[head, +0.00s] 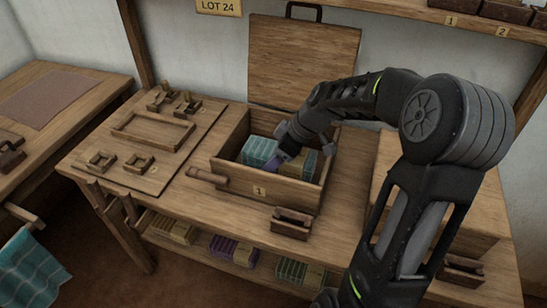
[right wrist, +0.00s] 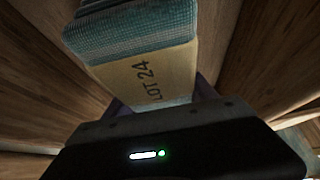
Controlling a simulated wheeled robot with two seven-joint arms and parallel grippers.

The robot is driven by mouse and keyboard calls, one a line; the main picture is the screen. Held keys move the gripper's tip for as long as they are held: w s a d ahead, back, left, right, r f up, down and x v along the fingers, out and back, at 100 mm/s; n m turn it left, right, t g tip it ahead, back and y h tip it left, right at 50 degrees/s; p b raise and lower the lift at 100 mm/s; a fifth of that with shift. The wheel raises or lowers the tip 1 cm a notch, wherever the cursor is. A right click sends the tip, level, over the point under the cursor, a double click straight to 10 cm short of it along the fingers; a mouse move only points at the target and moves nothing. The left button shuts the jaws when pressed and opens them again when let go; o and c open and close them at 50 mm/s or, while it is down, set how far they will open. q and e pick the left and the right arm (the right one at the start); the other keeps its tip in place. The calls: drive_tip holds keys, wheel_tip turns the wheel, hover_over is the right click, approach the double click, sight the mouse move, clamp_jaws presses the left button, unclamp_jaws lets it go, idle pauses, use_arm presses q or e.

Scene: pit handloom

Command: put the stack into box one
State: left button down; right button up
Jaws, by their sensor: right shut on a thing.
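Box one (head: 258,188) is an open wooden box with a "1" on its front, standing on the table. My right gripper (head: 284,158) reaches down into it and is shut on a stack. In the right wrist view the stack (right wrist: 135,40) is teal checked cloth with a tan band marked "LOT 24", between my fingers (right wrist: 160,105). In the head view teal cloth (head: 259,150) shows left of the fingers, inside the box walls. A tan and green part (head: 304,162) shows to their right; I cannot tell if it is the same stack. My left gripper is not in view.
The box's lid (head: 303,62) stands raised behind it. A wooden board with frames (head: 150,135) lies to the left. A small wooden block (head: 291,222) sits in front of the box. More banded stacks (head: 233,249) lie on the lower shelf.

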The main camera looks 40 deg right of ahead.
drive_tip(key=o, duration=1.5)
drive_tip(key=shift+r+p, duration=0.25)
drive_tip(key=shift+p, duration=0.15)
drive_tip(key=v, duration=1.1)
drive_tip(key=shift+s+d+r, duration=0.15)
drive_tip(key=shift+r, duration=0.2)
